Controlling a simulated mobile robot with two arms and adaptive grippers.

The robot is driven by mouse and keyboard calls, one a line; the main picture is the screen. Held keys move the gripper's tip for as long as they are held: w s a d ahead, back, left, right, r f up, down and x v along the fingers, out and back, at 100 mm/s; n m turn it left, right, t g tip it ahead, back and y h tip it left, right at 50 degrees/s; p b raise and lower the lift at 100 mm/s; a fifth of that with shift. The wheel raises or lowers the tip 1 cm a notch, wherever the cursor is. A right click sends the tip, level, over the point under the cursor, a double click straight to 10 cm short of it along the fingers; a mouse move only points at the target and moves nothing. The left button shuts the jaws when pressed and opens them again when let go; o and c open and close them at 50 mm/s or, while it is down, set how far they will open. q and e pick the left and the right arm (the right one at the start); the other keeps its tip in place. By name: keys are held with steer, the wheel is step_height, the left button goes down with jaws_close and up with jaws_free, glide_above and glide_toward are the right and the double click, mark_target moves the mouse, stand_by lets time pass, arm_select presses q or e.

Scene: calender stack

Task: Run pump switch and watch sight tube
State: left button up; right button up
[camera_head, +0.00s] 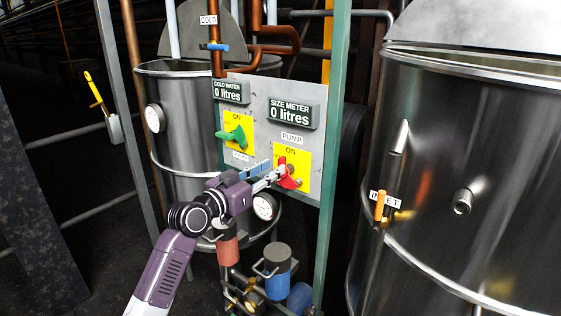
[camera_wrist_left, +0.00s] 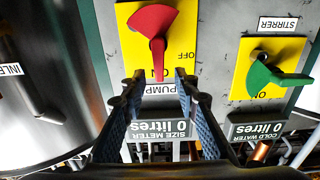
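The red pump switch (camera_head: 290,177) sits on a yellow plate marked ON, above which is a PUMP label. In the left wrist view, which is upside down, the red switch (camera_wrist_left: 153,22) has its narrow end towards the ON mark and its broad end away from it. My left gripper (camera_head: 268,178) is at the switch. In its wrist view the gripper (camera_wrist_left: 158,76) is open, with one finger each side of the narrow end; contact is unclear. The size meter (camera_head: 291,112) reads 0 litres. I cannot pick out the sight tube. My right gripper is not in view.
A green stirrer switch (camera_head: 232,137) and a cold water meter (camera_head: 231,91) reading 0 litres share the panel. A large steel vessel (camera_head: 455,150) with an orange INLET handle (camera_head: 380,206) stands right. A smaller vessel (camera_head: 185,120) stands behind left.

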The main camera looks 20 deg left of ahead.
mark_target(279, 164)
arm_select(q)
steer(key=shift+p+x, duration=0.6)
steer(key=shift+x, duration=2.15)
steer(key=shift+s, duration=0.1)
steer(key=shift+c, duration=0.6)
jaws_close()
